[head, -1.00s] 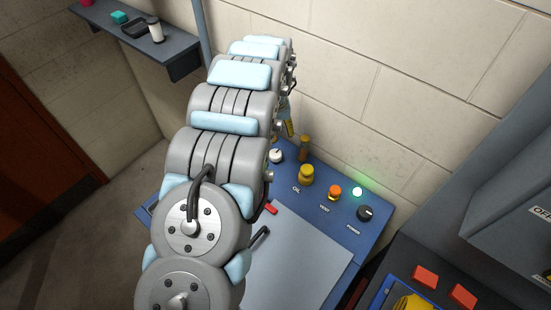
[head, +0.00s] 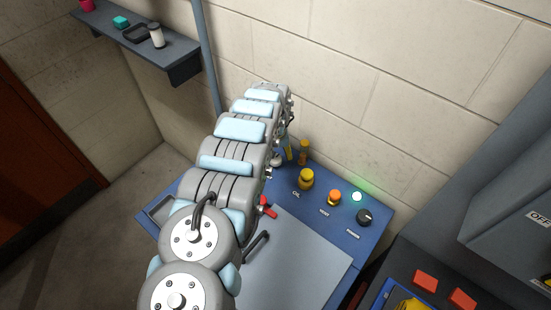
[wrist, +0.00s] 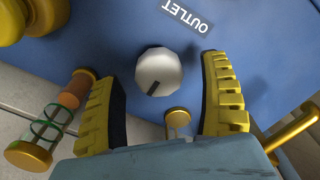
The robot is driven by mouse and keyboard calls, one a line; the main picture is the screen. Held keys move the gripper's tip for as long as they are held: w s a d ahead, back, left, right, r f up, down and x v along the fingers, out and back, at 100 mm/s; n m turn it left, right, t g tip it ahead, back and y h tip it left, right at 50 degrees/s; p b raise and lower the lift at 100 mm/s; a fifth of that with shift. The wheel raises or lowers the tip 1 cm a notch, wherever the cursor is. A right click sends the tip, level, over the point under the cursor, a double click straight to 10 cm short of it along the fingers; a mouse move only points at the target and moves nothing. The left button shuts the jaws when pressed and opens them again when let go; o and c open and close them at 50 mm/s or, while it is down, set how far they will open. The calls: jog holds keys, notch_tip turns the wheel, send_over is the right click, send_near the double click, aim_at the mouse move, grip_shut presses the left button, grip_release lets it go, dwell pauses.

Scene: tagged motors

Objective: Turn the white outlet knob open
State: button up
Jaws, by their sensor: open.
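The white outlet knob (wrist: 160,71) sits on a blue panel in the wrist view, below an upside-down OUTLET label (wrist: 187,14). It has a dark pointer mark near its lower left edge. My gripper (wrist: 165,85) is open, with one yellow ribbed finger on each side of the knob. I see no contact between the fingers and the knob. In the head view the knob (head: 277,162) is mostly hidden behind my arm, and my gripper is hardly visible there.
Beside the knob stand a yellow OIL knob (head: 306,179), an orange knob (head: 334,197), a lit green lamp (head: 357,196) and a black power knob (head: 364,216). A brass-capped glass tube (wrist: 50,125) is close to the left finger. A brass rod (wrist: 293,127) lies right.

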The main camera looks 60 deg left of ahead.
jog(key=shift+f, duration=0.7)
jog(key=c, duration=1.3)
